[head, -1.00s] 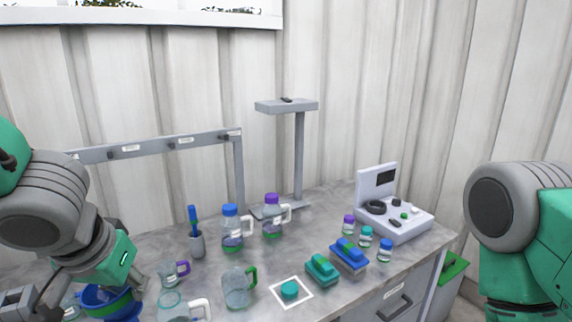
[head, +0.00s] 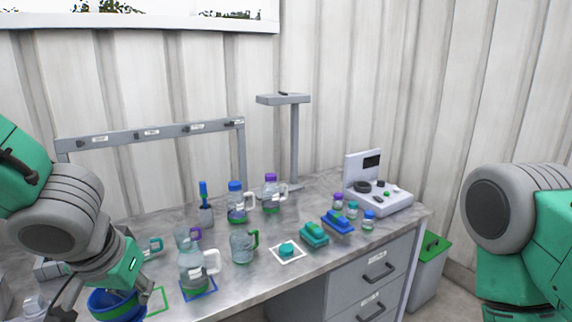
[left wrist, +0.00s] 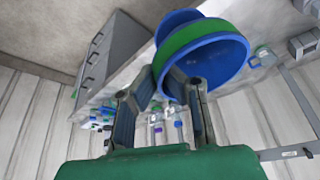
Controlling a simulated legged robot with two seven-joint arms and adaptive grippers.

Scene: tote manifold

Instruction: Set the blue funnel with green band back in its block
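The blue funnel with a green band (head: 113,304) is below my left gripper (head: 103,284) at the lower left of the head view, over the near left of the bench. In the left wrist view the funnel (left wrist: 205,48) sits at the fingertips of the left gripper (left wrist: 163,80). The fingers close in on its near edge and appear to grip it; the exact contact is partly hidden. A grey block (head: 50,268) is partly visible behind the left arm; I cannot tell if it is the funnel's block. My right gripper is out of view; only its arm shows.
A clear jug (head: 197,268) stands on a blue outline, right of the funnel. A green outline (head: 156,299) lies beside the funnel. A green-handled mug (head: 243,245), bottles (head: 236,203) and a grey rack (head: 150,133) stand farther back. The bench's front edge is close.

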